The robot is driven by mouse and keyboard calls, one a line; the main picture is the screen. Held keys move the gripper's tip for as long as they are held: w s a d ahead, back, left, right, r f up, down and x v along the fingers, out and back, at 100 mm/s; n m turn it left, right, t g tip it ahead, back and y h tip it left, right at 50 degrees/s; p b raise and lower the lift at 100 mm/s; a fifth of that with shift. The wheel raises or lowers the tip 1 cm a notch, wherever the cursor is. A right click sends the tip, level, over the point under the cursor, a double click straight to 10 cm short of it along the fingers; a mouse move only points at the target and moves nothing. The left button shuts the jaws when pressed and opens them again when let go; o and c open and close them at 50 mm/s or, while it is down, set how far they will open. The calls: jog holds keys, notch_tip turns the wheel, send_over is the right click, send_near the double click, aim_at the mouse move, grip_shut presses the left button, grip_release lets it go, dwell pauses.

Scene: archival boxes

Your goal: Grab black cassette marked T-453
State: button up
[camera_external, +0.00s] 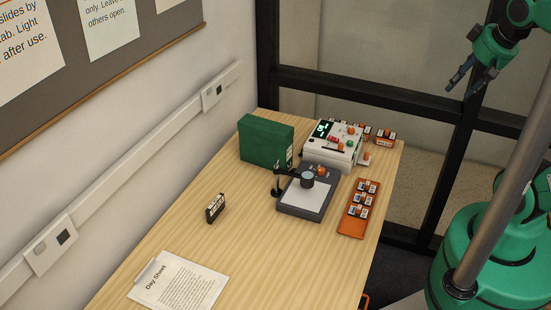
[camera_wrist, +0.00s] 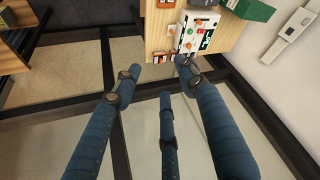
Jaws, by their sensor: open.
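A small black cassette (camera_external: 215,208) with a pale label stands on edge on the wooden table, left of the middle, in the external view. Its marking is too small to read. I cannot make it out in the wrist view. My gripper (camera_external: 468,82) is open and empty, high at the upper right, beyond the table's right edge and far from the cassette. In the wrist view my gripper's blue fingers (camera_wrist: 160,78) are spread apart with nothing between them.
A green box (camera_external: 266,140), a white device (camera_external: 333,145), a grey plate with a magnifier (camera_external: 303,204) and an orange tray (camera_external: 351,227) crowd the far table. A Day Sheet clipboard (camera_external: 180,281) lies in front. The table around the cassette is clear. The wall (camera_external: 140,130) runs along the left.

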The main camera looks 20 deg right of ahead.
jog(key=w+a+r+m+g+y, duration=0.1)
jog(key=w+a+r+m+g, duration=0.15)
jog(key=w+a, duration=1.15)
jog(key=w+a+f+m+g, duration=0.1)
jog(key=w+a+f, duration=0.3)
jog(key=w+a, duration=0.3)
jog(key=w+a+f+m, duration=0.2)
jog(key=w+a+f, duration=0.1)
jog(key=w+a, duration=0.4)
jog(key=w+a+f+m+g, duration=0.1)
jog(key=w+a+f, duration=0.1)
jog(key=a+f, duration=0.55)
jog(key=w+a+f+m+g, duration=0.1)
jog(key=a+f, duration=0.3)
jog(key=a, duration=0.6)
jog(key=s+a+f+m+g+p, duration=0.1)
jog(key=s+a+f+m, duration=0.1)
jog(key=a+f, duration=1.5)
jog(key=shift+s+a+f, duration=0.25)
jog(key=shift+s+a, duration=0.05)
jog(key=shift+s, duration=0.4)
